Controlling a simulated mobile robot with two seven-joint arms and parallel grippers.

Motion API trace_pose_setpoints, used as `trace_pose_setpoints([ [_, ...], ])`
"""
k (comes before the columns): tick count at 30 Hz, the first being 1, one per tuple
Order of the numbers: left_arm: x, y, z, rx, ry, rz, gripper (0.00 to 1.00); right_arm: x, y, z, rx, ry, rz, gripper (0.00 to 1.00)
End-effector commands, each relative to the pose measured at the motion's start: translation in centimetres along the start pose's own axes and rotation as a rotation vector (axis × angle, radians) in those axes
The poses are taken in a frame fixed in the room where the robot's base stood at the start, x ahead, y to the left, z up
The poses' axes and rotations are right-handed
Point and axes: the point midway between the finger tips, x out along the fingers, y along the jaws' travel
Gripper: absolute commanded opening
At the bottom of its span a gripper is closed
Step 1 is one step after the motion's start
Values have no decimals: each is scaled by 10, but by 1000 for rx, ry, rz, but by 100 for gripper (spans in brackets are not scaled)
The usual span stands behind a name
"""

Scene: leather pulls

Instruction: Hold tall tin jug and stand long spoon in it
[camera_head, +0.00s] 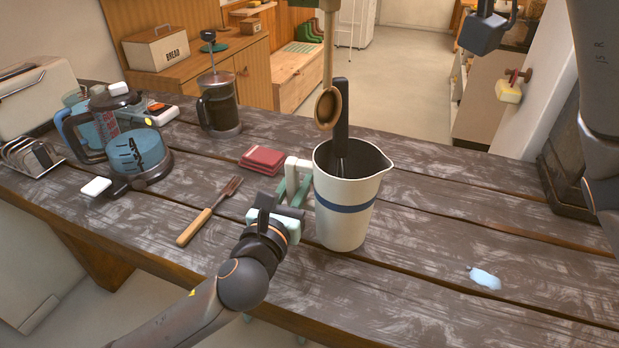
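The tall tin jug (341,226), cream with a blue band, stands upright on the table. My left gripper (293,192) is at its white handle (297,166) on the left side and appears shut on it. A long wooden spoon (328,108) hangs upright, bowl down, above the jug's mouth. Its bowl is just above the rim in the picture, and its upper end runs to the top edge.
A wooden-handled fork (208,212) and folded red cloths (262,159) lie left of the jug. Farther left are a French press (218,105), a glass kettle (138,156) and a toast rack (31,157). A pale-blue item (485,279) lies right; the table around it is clear.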

Motion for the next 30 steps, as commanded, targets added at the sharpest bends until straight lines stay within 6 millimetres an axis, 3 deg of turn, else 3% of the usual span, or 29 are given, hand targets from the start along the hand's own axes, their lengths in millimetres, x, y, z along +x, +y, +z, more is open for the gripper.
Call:
trace_pose_setpoints([
  [13, 1, 31, -14, 0, -1, 1, 0, 0, 0, 0, 0, 1, 0, 0],
  [30, 1, 32, -17, 0, -1, 0, 0, 0, 0, 0, 0, 1, 0, 0],
])
